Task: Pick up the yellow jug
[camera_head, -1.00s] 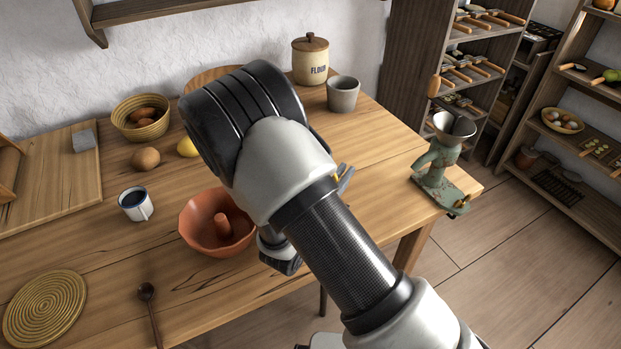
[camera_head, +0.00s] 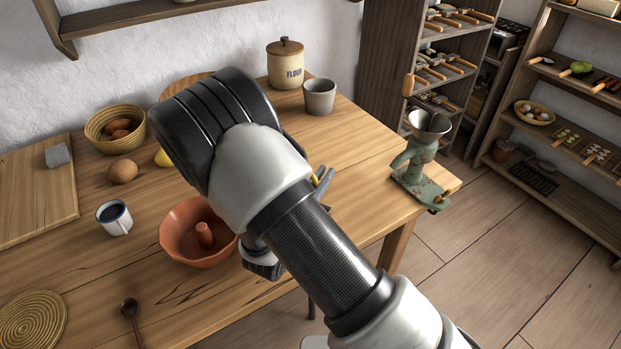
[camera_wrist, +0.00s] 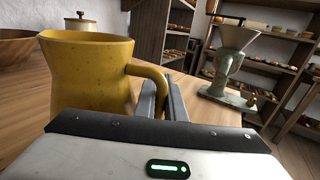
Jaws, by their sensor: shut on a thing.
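The yellow jug (camera_wrist: 90,75) stands upright at the left of the wrist view, with its handle (camera_wrist: 150,72) on its right side.
The wooden table (camera_head: 345,150) bears a green grinder (camera_head: 415,165), a flour jar (camera_head: 285,65), a grey cup (camera_head: 319,97), a terracotta mould (camera_head: 180,240), an enamel mug (camera_head: 114,219) and a basket (camera_head: 100,128). Bare tabletop lies between my gripper and the grinder.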

